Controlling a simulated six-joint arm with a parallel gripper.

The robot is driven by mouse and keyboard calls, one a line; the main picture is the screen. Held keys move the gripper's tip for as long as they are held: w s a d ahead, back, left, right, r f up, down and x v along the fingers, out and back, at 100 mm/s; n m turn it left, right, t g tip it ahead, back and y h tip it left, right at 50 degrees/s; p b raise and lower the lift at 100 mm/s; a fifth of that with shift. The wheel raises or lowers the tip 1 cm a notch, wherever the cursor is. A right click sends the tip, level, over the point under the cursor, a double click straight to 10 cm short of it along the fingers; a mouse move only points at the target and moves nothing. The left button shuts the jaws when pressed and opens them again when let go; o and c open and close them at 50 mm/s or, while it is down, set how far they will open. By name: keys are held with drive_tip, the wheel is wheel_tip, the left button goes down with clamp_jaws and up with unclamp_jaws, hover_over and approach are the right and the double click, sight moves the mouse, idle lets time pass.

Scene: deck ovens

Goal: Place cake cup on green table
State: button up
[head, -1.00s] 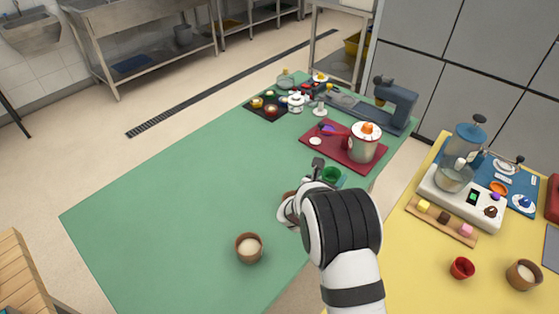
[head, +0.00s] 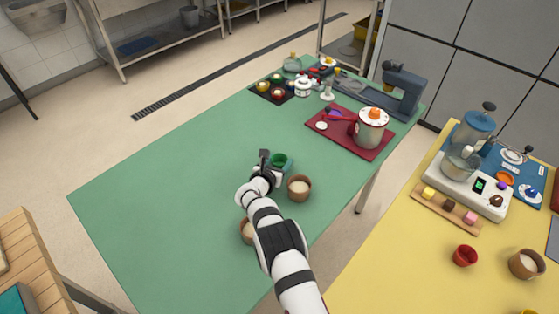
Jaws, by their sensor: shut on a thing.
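A small green cake cup (head: 281,161) is between the fingers of my gripper (head: 275,161), which is shut on it. The cup appears upright, over the middle of the green table (head: 180,190). I cannot tell whether its base touches the tabletop or is a little above it. Its lower part is hidden by my gripper.
A brown bowl with pale contents (head: 299,188) stands just right of my gripper. Another brown bowl (head: 246,231) is partly hidden by my arm. A dark red board (head: 345,142) with a pot (head: 372,128) lies further back. The table's left part is clear. A yellow table (head: 390,270) is at right.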

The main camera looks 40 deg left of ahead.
drive_tip(key=shift+f, duration=0.1)
drive_tip(key=o, duration=1)
drive_tip(key=shift+o, duration=0.2)
